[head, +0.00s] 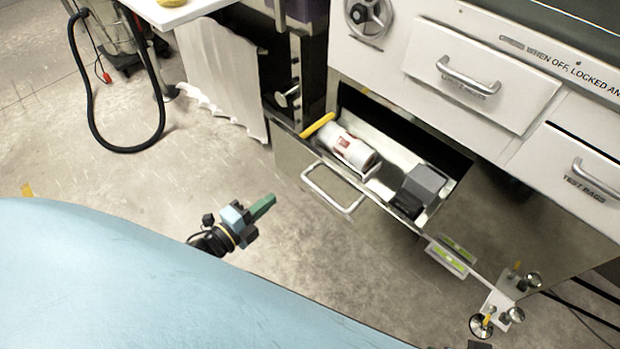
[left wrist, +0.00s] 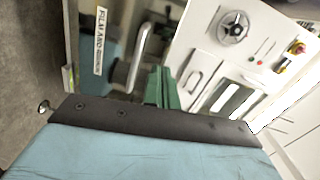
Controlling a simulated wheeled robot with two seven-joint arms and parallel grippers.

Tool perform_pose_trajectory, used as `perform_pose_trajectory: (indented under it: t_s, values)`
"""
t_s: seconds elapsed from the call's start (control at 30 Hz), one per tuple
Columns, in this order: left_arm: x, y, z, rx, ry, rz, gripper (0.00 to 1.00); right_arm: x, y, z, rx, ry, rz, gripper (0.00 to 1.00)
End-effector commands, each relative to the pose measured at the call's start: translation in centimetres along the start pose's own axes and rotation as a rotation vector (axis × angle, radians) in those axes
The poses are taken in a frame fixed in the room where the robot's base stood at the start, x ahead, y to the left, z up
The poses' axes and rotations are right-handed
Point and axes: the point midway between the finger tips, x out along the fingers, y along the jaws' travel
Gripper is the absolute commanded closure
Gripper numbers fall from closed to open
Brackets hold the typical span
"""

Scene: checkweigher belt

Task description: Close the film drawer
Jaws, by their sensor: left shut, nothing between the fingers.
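The film drawer (head: 285,152) stands pulled out of the low part of the machine, with a metal front and a bar handle (head: 333,188). A white film roll with red print (head: 348,148) and a dark grey box (head: 420,190) lie inside. In the left wrist view the handle (left wrist: 140,55) and a label starting "FILM AND" (left wrist: 99,42) show on the drawer front. My left gripper (head: 264,206) has green fingers, shut and empty. It is in front of the drawer, left of the handle and apart from it in the head view. My right gripper is out of view.
Two closed drawers, one with a handle (head: 468,78) and one labelled "TEST BAGS" (head: 590,180), sit above and right. A knobbed bracket (head: 497,305) juts out at lower right. A black hose (head: 90,110) hangs at upper left. The floor before the drawer is clear.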

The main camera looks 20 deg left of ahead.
Motion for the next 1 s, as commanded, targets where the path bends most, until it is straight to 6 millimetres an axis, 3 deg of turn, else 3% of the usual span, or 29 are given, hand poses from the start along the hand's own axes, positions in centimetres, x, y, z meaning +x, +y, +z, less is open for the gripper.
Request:
perform_pose_trajectory:
  t_s: [0.27,0.73,1.0]
  values:
    - [1.3,-1.8,-0.5,0.119,0.054,-0.079,1.0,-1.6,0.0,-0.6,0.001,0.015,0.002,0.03]
    - [10.5,-2.3,-1.0,0.115,0.052,-0.078,1.0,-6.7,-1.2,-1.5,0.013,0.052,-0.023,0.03]
    - [13.8,-2.5,-1.2,0.112,0.051,-0.075,1.0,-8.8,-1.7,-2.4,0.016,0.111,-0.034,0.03]
